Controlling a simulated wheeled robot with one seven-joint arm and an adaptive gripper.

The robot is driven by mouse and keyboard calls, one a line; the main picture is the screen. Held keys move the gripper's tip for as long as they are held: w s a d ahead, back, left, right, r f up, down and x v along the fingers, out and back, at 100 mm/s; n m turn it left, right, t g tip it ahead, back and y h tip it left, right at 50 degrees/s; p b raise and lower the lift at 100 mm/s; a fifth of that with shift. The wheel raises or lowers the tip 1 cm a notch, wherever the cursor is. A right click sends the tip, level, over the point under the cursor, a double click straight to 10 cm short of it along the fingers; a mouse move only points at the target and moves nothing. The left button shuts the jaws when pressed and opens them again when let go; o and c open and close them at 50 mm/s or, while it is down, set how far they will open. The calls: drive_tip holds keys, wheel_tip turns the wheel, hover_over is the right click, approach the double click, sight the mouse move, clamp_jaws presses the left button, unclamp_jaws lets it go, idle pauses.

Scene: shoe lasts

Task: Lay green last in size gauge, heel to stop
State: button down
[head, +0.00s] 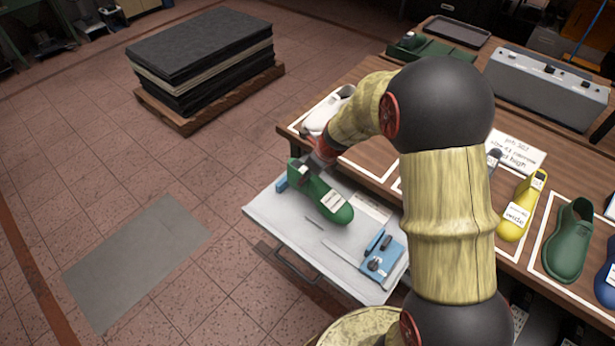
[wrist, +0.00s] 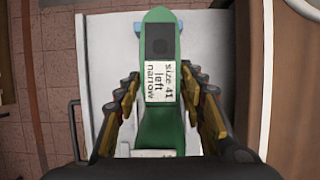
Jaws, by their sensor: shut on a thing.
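A green last (head: 327,197) with a white label is over the pale pull-out board at the table's left side. In the wrist view the green last (wrist: 160,120) reads "size 41 left narrow". My gripper (wrist: 162,98) is shut on its sides; in the head view the gripper (head: 322,153) is at its upper side. The size gauge has a blue heel stop (head: 281,184), close to the last's heel end, and a blue slider block (head: 376,254) beyond the toe. The stop shows behind the heel in the wrist view (wrist: 138,27). Whether heel and stop touch, I cannot tell.
Another green last (head: 568,240), a yellow last (head: 521,205) and a white last (head: 327,110) stand in outlined places on the wooden table. A job card (head: 517,155) lies there. A thin tool (head: 313,222) and paper (head: 371,207) lie on the board.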

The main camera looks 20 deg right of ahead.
sight(316, 179)
drive_tip(key=shift+w+a+f+b, duration=0.1)
drive_tip(key=shift+f+b, duration=1)
drive_tip(key=shift+f, duration=0.6)
drive_tip(key=shift+w+f+b, duration=0.1)
drive_tip(key=shift+f+b, duration=0.95)
drive_tip(key=shift+f, duration=0.6)
drive_tip(key=shift+f, duration=0.2)
drive_tip(key=c, duration=1.4)
unclamp_jaws()
drive_tip(key=shift+s, duration=0.1)
drive_tip(key=o, duration=0.4)
drive_tip(key=shift+f, duration=0.1)
drive_tip(key=v, duration=1.2)
drive_tip(key=shift+s, duration=0.15)
drive_tip(key=shift+n, duration=0.3)
